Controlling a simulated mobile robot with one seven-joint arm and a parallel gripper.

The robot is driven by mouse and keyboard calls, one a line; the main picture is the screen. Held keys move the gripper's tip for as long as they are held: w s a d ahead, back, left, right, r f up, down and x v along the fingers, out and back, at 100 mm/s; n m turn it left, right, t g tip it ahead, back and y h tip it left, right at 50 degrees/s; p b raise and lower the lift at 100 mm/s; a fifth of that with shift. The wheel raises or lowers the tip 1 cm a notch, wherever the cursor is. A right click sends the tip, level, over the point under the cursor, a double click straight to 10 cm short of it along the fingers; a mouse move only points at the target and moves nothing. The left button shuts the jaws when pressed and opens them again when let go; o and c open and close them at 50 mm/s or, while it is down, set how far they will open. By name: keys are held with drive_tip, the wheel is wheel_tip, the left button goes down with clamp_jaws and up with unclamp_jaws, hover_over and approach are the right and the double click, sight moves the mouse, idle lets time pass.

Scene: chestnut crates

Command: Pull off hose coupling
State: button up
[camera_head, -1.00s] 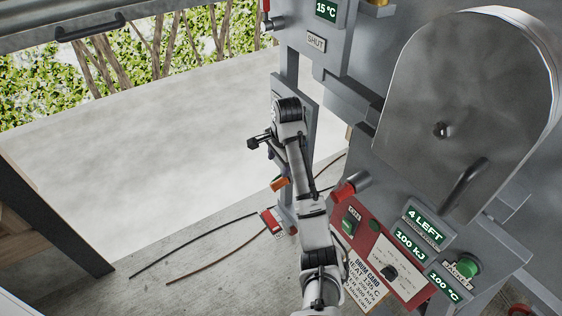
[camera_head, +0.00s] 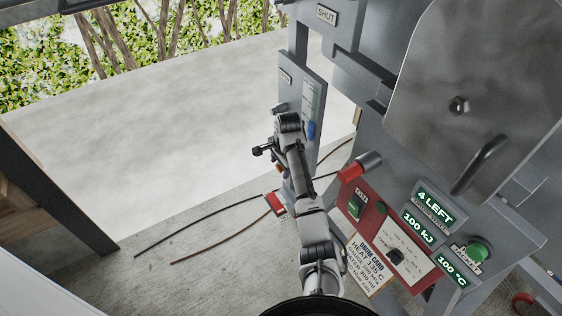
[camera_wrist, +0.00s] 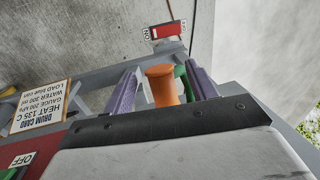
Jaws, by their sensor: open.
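An orange cylindrical piece with a wider rounded end, apparently the hose coupling (camera_wrist: 161,84), shows in the wrist view. My gripper (camera_wrist: 160,70) is open, with one purple finger on each side of it. The coupling is between the fingers, and I cannot tell whether either finger touches it. A green part shows just right of it, partly hidden by the right finger. In the head view only a small bit of orange (camera_head: 280,168) shows beside my arm, and my fingers are mostly hidden there. Where the coupling joins the hose is not clear.
A red and white ON plate (camera_wrist: 164,31) lies beyond the fingers. The drum card (camera_head: 371,264) and red control panel (camera_head: 385,232) stand right of my arm. Dark and brown hoses (camera_head: 222,240) run over the concrete floor. The floor at left is open.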

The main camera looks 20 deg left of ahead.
clamp_jaws()
idle(0.6)
drive_tip(key=shift+s+a+p, duration=0.4)
drive_tip(key=shift+s+p, duration=0.05)
drive_tip(key=shift+p, duration=0.3)
idle(0.3)
drive_tip(key=c, duration=0.7)
unclamp_jaws()
drive_tip(key=shift+c, duration=0.2)
clamp_jaws()
